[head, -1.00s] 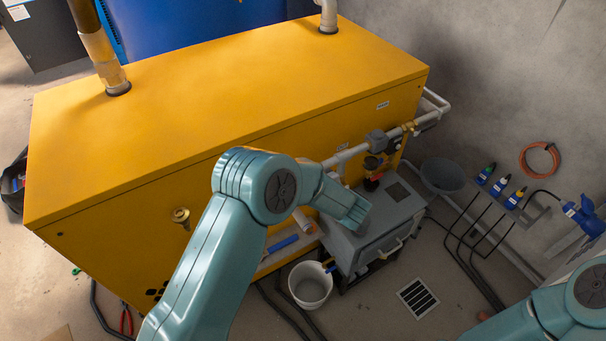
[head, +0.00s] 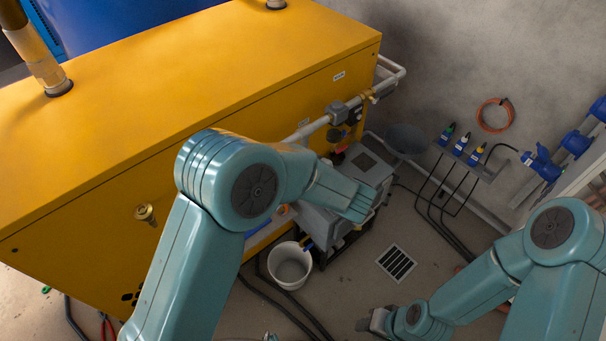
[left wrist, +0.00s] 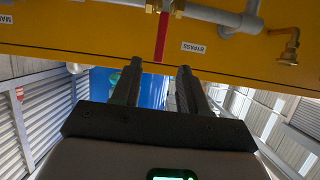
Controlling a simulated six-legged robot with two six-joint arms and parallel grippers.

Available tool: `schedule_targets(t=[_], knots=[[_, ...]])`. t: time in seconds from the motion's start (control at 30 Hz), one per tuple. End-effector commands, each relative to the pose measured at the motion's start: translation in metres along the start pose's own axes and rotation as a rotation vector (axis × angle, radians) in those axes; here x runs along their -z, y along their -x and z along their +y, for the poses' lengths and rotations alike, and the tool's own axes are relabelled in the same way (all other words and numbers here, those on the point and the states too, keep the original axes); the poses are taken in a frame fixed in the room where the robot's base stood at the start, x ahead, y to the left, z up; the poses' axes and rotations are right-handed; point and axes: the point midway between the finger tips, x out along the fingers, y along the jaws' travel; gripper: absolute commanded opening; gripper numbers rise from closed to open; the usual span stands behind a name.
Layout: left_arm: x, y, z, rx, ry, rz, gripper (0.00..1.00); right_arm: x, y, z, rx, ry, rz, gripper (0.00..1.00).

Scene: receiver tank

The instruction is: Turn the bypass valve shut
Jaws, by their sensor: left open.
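A red lever (left wrist: 162,36) hangs between brass fittings on a pipe in the left wrist view, beside a label reading BYPASS (left wrist: 193,47). My left gripper (left wrist: 158,74) is open and empty; its two dark fingers point toward the lever, with the lever's end just beyond the gap between them. They appear apart from it.
The yellow tank housing (head: 200,75) fills the left. A grey unit (head: 366,164) stands below the pipe (head: 312,128). A white bucket (head: 290,267) and a floor drain (head: 396,263) are on the floor.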

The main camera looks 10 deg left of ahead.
Motion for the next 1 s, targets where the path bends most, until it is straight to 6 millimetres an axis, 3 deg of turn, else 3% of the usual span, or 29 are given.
schedule_targets(t=[0.13,0.33,0.9,1.0], knots=[[-0.001,0.034,0.001,-0.003,0.000,0.001,0.44,0.000,-0.006,0.002,0.000,0.000,0.000,0.43],[0.000,0.058,0.000,0.000,0.001,0.001,0.44,0.000,-0.009,0.003,0.000,0.000,0.000,0.43],[0.000,0.061,0.000,0.001,0.000,0.000,0.44,0.000,-0.009,0.003,0.000,0.000,0.000,0.43],[0.000,0.049,-0.006,0.028,0.002,-0.006,0.44,0.000,-0.009,0.003,0.000,0.000,0.000,0.43]])
